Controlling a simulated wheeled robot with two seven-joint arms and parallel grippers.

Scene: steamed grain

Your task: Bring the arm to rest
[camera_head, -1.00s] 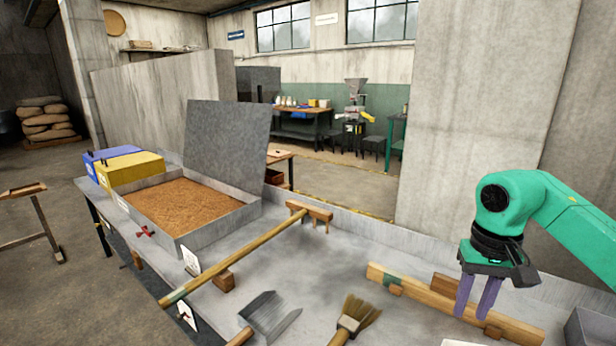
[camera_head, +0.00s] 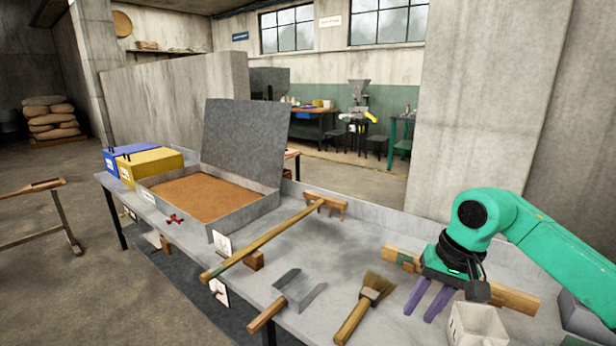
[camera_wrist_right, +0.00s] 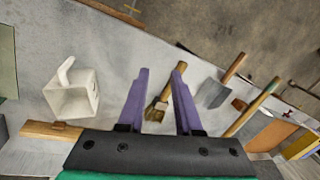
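My right gripper (camera_head: 430,300) is on the green arm at the right of the head view. Its two purple fingers stand apart with nothing between them, above the grey table (camera_head: 345,245). In the right wrist view the open fingers (camera_wrist_right: 160,70) point toward the brush (camera_wrist_right: 157,105), which lies on the table beyond them. A white square cup with a handle (camera_head: 478,325) stands close to the right of the fingers in the head view. It also shows in the right wrist view (camera_wrist_right: 72,95). My left gripper is out of view.
A tray of brown grain (camera_head: 268,205) with a raised lid stands at the left, beside yellow (camera_head: 153,166) and blue boxes. A long-handled rake (camera_head: 265,238), a scoop (camera_head: 298,290) and a brush (camera_head: 372,290) lie on the table. A wooden bar (camera_head: 515,300) lies behind the gripper.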

